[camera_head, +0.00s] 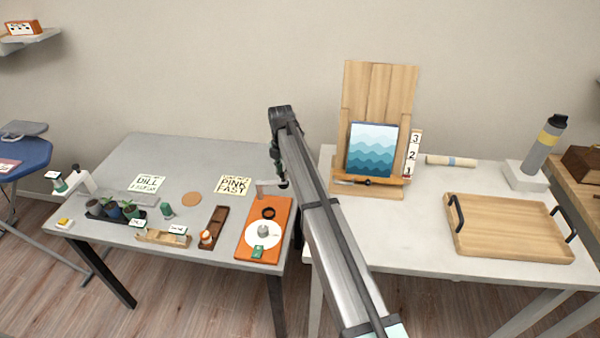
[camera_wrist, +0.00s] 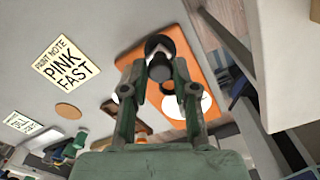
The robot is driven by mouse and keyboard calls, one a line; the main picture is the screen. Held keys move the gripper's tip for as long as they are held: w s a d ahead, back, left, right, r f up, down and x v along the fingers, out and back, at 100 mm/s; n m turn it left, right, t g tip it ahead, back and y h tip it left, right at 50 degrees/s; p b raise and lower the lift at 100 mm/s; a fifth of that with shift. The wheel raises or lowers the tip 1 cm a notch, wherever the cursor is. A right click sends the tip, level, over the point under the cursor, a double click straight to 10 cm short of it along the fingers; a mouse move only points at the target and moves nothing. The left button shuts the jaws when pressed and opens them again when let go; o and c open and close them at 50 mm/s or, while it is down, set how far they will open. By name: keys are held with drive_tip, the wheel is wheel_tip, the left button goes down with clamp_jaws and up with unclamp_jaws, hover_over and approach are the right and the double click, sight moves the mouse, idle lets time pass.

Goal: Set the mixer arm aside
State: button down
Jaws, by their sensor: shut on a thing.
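An orange board (camera_head: 246,247) lies near the right end of the grey table, with a white disc (camera_head: 251,238), a grey knob (camera_head: 263,231), a black ring (camera_head: 268,212) and a small green block (camera_head: 258,252) on it. My gripper (camera_head: 282,184) is above the board's far end; a short pale grey bar (camera_head: 267,184) shows beside the fingers. In the wrist view my gripper (camera_wrist: 160,75) is shut on a small grey piece with a dark round end (camera_wrist: 159,44), probably the mixer arm. The orange board (camera_wrist: 205,58) is behind it. The fingers hide part of the held piece.
Notes reading "PINK FAST" (camera_head: 233,186) and "DILL" (camera_head: 146,184), a cork disc (camera_head: 191,199), a brown tray (camera_head: 216,222) and potted plants (camera_head: 112,210) share the grey table (camera_head: 170,155). Bare tabletop lies at its back. A white table with an easel (camera_head: 380,85) stands right.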

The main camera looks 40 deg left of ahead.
drive_tip(key=shift+w+a, duration=0.1)
idle(0.5)
drive_tip(key=c, duration=0.9)
unclamp_jaws()
drive_tip(key=shift+f, duration=0.1)
wheel_tip(320, 180, up, 12)
